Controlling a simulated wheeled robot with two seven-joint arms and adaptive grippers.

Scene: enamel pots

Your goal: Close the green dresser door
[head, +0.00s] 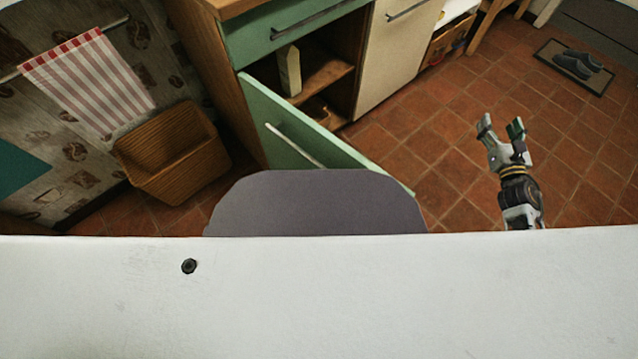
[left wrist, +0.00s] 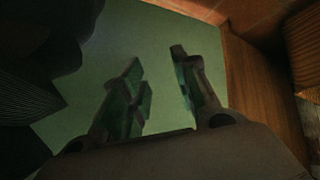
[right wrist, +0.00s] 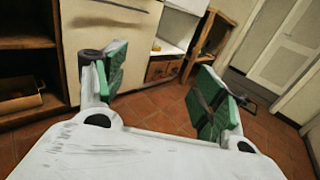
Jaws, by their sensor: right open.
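The green dresser door (head: 262,108) stands open in the head view, swung out from the cabinet, with a pale bar handle (head: 296,146) on it. Part of it is hidden behind my own body. In the left wrist view a green panel (left wrist: 145,35), apparently this door, fills the background. My left gripper (left wrist: 160,85) is in front of it with fingers apart and nothing between them; I cannot tell whether it touches. It is not visible in the head view. My right gripper (head: 501,125) is open and empty above the tiled floor, right of the door.
The open dresser compartment (head: 325,72) holds a pale carton (head: 288,70). A green drawer (head: 290,30) is above it and a cream door (head: 395,50) beside it. A wicker basket (head: 172,150) stands left. Slippers (head: 578,64) lie on a mat at far right. Floor around my right gripper is clear.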

